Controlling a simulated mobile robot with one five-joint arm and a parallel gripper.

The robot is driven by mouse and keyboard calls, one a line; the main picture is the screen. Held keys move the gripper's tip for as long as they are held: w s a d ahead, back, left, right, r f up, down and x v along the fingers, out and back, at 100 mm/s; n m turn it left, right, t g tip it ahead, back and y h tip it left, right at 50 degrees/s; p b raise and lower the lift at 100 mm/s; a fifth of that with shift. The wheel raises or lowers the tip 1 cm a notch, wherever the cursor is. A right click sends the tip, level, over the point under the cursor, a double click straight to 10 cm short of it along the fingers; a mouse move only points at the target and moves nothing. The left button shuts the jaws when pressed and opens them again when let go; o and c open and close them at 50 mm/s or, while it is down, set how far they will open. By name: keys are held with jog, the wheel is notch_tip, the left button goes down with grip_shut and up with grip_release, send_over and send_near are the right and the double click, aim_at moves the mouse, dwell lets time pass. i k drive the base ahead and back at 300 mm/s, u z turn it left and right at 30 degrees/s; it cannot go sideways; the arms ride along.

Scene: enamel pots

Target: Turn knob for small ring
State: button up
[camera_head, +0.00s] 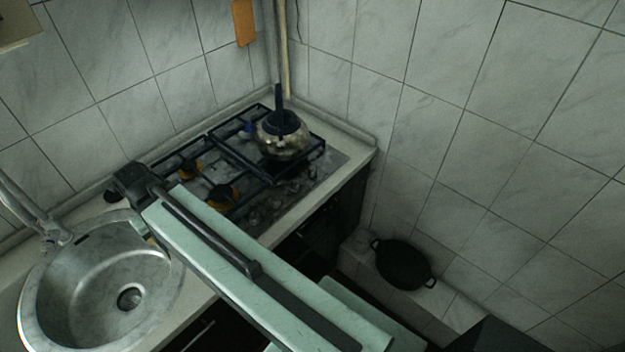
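A gas stove (235,165) with dark grates is set into the counter in the corner. A row of small dark knobs (272,204) runs along its front right edge; they are dim and small, so their turn positions cannot be read. Burners with orange-brown tops (222,196) show at the near left, and a bluish burner (248,129) shows at the back. A metal pot (283,143) with a dark upright handle stands on the right grate and hides the burner under it. My pale green arm crosses the lower middle, in front of the counter and the stove's near corner. My gripper fingers do not show.
A round steel sink (100,285) with a faucet (42,222) is at the left. A black two-handled pan (404,264) rests on a low tiled ledge at the right. An orange board (243,22) hangs on the tiled wall. A light pipe (283,50) runs down the corner.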

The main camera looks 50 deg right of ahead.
aim_at(294, 189)
jog(key=z, duration=1.25)
jog(key=k, duration=0.35)
jog(key=u, duration=2.2)
